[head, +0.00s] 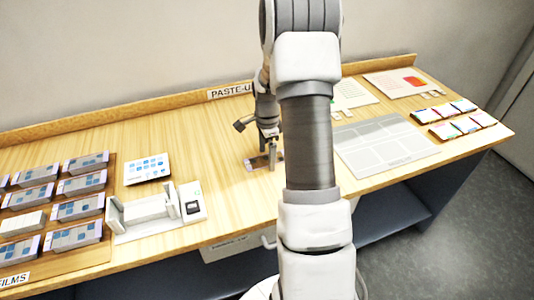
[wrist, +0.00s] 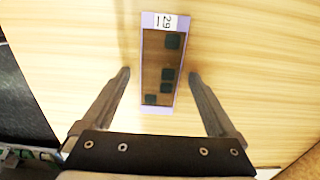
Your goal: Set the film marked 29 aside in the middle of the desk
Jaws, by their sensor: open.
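The film marked 29 (wrist: 154,70) is a brownish see-through strip with a pale purple edge, several dark squares and a white label reading 29 at its far end. It lies on the bare wood in the middle of the desk (head: 226,165). In the head view the film (head: 256,161) shows small beneath my gripper (head: 266,156), partly hidden by it. In the wrist view my gripper (wrist: 160,75) is open, one finger on each side of the film, with a gap visible on both sides.
A wooden tray (head: 105,245) marked FILMS holds several films at the left. A blue-patterned card (head: 147,169) and a white device (head: 160,210) stand beside it. A grey layout sheet (head: 385,145) and small colored blocks (head: 462,127) lie at the right. Bare wood surrounds the film.

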